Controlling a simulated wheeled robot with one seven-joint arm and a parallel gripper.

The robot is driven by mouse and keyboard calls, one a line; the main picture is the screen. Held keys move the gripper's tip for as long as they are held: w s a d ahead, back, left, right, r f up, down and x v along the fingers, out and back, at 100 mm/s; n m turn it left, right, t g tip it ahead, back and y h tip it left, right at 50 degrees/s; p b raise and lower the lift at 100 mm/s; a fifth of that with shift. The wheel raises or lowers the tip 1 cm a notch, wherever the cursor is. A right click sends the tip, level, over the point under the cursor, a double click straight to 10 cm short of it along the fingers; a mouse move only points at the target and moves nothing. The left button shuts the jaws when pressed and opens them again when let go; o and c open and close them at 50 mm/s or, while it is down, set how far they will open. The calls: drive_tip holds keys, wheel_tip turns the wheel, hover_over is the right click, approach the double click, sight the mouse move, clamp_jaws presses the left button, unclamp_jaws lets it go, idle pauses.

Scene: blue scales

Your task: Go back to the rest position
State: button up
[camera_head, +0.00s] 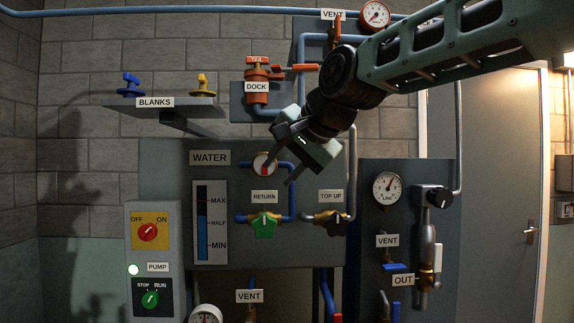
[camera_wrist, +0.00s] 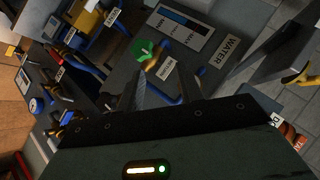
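My gripper (camera_head: 286,160) hangs from my raised arm in front of the wall, below the DOCK fitting and close to the upper part of the WATER panel (camera_head: 325,255). In the wrist view its two fingers (camera_wrist: 165,88) stand apart with nothing between them, so it is open and empty. The panel, tilted in that view, lies beyond the fingertips. It carries the green RETURN valve (camera_head: 264,225), which also shows in the wrist view (camera_wrist: 143,49), and the TOP UP valve (camera_head: 328,217). I cannot tell the exact gap to the panel.
The BLANKS shelf (camera_head: 190,113), with a blue and a yellow blank, juts out at left. The orange DOCK fitting (camera_head: 257,85) is above my gripper. A pump box (camera_head: 154,212) stands lower left, a gauge panel (camera_head: 405,185) to the right, with a door (camera_head: 485,180) beyond.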

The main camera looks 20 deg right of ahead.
idle(0.4)
drive_tip(key=s+a+f+n+g, duration=0.3)
drive_tip(key=s+a+f+n, duration=0.15)
drive_tip(key=f, duration=0.55)
drive_tip(key=s+a+f+n+g, duration=0.25)
drive_tip(key=s+a+f, duration=0.25)
drive_tip(key=f, duration=0.4)
drive_tip(key=s+f+n+g+h, duration=0.1)
drive_tip(key=s+f+n+g, duration=0.4)
drive_tip(key=s+f+n, duration=0.4)
drive_tip(key=s+f, duration=0.6)
drive_tip(key=s, duration=0.3)
drive_tip(key=shift+s+d+f+n+h, duration=0.3)
drive_tip(key=shift+s+d+n, duration=0.05)
drive_tip(key=shift+d+n, duration=0.05)
